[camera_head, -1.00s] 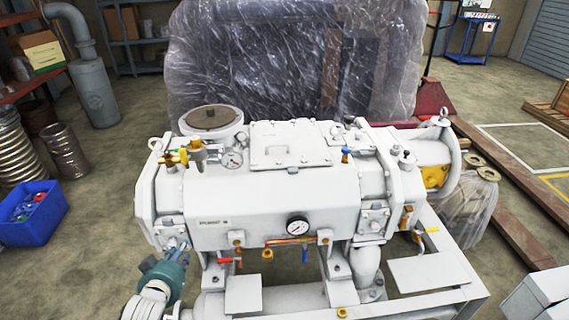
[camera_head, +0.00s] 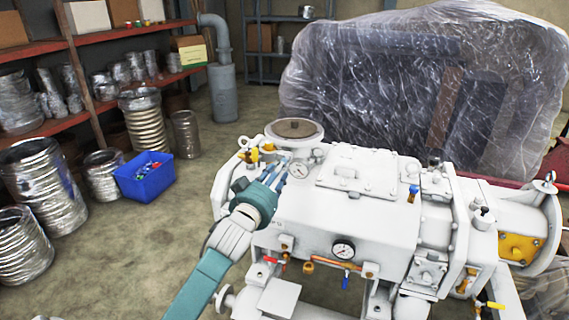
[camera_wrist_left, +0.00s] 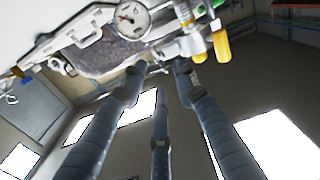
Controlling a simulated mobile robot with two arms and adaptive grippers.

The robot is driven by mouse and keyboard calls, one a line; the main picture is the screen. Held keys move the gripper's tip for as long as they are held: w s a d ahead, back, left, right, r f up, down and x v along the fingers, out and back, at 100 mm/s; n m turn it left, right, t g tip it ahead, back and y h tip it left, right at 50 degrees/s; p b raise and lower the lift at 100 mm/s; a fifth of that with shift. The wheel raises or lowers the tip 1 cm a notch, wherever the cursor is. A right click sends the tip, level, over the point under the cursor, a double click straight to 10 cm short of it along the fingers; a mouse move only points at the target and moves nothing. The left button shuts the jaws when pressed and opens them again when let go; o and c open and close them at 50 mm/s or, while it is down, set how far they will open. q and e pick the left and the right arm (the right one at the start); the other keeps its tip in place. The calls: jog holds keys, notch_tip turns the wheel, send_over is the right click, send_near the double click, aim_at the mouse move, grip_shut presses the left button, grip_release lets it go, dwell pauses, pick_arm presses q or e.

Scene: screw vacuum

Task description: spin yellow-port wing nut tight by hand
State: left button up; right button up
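My left gripper (camera_head: 277,172) reaches over the left end of the white vacuum pump (camera_head: 310,215), beside the small top gauge (camera_head: 302,168). Yellow fittings (camera_head: 250,156) stand just left of and behind its fingers. In the left wrist view, the fingers (camera_wrist_left: 160,72) are apart, with nothing clearly held between them. The gauge (camera_wrist_left: 131,18) is at upper left there. I cannot make out a wing nut for certain. My right gripper is not in view.
A round lidded port (camera_head: 294,129) stands behind the fingers. A lower gauge (camera_head: 343,249) and small valves are on the pump's front. A blue bin (camera_head: 145,177) and metal ducts stand on the floor at left. A plastic-wrapped crate (camera_head: 420,90) is behind.

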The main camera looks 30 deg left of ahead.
pick_arm(q)
jog(key=shift+x, duration=2.2)
jog(key=shift+d, duration=0.15)
jog(key=shift+c, duration=0.5)
grip_shut()
